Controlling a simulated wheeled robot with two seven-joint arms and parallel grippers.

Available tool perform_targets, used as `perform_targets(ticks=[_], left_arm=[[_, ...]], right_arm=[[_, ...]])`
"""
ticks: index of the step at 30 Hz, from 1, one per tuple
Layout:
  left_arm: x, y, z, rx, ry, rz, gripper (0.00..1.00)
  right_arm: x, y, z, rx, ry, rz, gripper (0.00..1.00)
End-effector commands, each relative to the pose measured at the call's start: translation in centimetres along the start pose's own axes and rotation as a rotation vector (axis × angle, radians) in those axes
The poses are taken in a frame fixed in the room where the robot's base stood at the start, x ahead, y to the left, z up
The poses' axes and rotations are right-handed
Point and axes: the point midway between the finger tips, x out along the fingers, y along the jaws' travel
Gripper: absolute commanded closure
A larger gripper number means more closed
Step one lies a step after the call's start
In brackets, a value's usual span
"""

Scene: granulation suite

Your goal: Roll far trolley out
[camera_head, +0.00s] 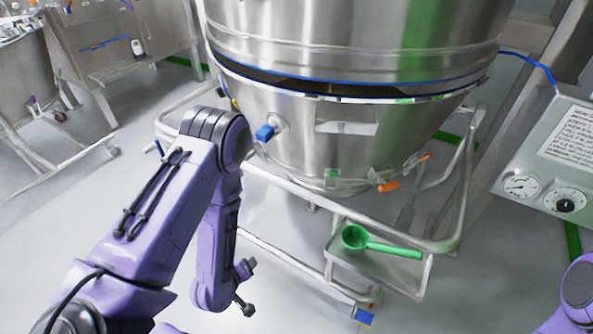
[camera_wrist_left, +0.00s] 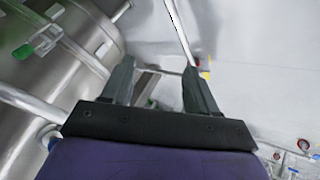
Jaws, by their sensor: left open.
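A tubular steel trolley frame (camera_head: 290,262) stands under a large steel bowl (camera_head: 330,140), its rails running round the bowl. Another wheeled steel frame (camera_head: 62,165) stands at the far left; I cannot tell which one is the far trolley. My left gripper (camera_head: 245,288) hangs low, just left of the front rail, partly hidden by its purple arm. In the left wrist view the left gripper (camera_wrist_left: 156,74) is open, with no object clearly held. The bowl's wall (camera_wrist_left: 60,60) is to its left, and a steel tube (camera_wrist_left: 181,32) runs beyond the fingertips. My right gripper is out of view.
A green scoop (camera_head: 385,246) lies on a small shelf (camera_head: 375,268) at the trolley's front right. A gauge panel (camera_head: 550,160) stands to the right. A steel bench (camera_head: 120,45) is at the back left. Pale floor (camera_head: 60,225) lies open on the left.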

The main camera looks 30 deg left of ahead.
Motion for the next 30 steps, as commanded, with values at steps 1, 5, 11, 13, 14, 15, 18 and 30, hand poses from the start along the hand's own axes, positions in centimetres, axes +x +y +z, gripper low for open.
perform_targets(ticks=[1, 5, 11, 13, 14, 15, 18, 30], left_arm=[[2.3, 2.9, -3.8, -0.149, 0.069, 0.146, 0.41], [3.1, 9.6, -12.7, -0.486, 0.096, 0.520, 0.41], [1.9, 13.4, -18.1, -0.685, 0.013, 0.763, 0.41], [2.4, 14.1, -18.4, -0.690, 0.007, 0.769, 0.41], [2.8, 14.4, -18.5, -0.689, 0.007, 0.769, 0.41], [3.4, 15.0, -18.7, -0.689, 0.007, 0.768, 0.41], [5.2, 16.3, -19.3, -0.689, 0.008, 0.766, 0.41], [9.2, 19.6, -20.6, -0.690, 0.009, 0.761, 0.41]], right_arm=[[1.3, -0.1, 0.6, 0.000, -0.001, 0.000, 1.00], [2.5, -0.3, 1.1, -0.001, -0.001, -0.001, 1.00], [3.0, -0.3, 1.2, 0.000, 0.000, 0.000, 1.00], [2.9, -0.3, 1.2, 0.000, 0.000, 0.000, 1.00], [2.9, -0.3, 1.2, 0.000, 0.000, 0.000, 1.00], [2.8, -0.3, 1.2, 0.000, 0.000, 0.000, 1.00], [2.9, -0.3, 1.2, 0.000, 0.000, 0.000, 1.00], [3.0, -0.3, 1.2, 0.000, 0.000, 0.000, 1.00]])
